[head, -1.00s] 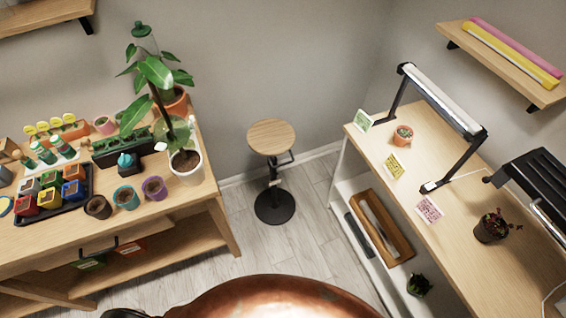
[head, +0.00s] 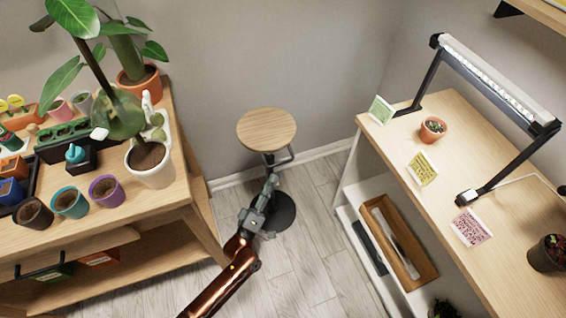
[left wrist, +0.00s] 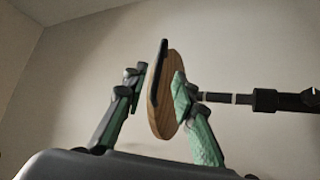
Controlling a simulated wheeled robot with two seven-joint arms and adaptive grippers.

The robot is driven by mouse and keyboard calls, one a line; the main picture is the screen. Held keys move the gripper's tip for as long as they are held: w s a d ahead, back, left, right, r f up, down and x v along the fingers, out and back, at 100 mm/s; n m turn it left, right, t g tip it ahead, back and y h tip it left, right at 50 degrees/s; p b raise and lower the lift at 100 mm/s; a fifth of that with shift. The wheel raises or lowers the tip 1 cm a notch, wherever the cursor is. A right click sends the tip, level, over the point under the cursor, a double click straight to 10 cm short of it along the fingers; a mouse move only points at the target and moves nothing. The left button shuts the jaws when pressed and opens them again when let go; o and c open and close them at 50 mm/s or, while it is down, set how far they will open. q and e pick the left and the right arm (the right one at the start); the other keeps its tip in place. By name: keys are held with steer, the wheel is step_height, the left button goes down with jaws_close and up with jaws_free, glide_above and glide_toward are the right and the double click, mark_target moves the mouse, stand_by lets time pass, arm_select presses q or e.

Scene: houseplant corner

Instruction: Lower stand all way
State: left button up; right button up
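The stand (head: 266,130) has a round wooden top on a dark post with a bent side lever (head: 286,158) under the top, and a round black base (head: 282,212) on the floor. My left gripper (head: 271,184) is in front of the post, below the top, and hides part of the post. In the left wrist view its green-padded fingers (left wrist: 159,82) are apart. The wooden top (left wrist: 164,100) shows edge-on between them, with a dark bar along it and the post (left wrist: 230,98) to the right. I cannot tell whether the fingers touch anything. My right gripper is out of view.
A wooden plant bench (head: 195,190) with pots is close on the left. A shelf unit (head: 465,150) with a grow lamp (head: 500,80) is on the right. The wall is behind the stand. Floor (head: 310,240) between bench and shelf is clear.

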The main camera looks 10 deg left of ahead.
mark_target(281, 163)
arm_select(q)
steer(key=b+x, duration=0.1)
steer(key=x, duration=0.6)
steer(key=shift+w+r, duration=0.1)
steer(key=shift+w, duration=0.15)
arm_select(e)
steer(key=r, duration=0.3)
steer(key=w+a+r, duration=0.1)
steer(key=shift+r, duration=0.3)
arm_select(q)
steer(key=shift+c, duration=0.2)
jaws_close()
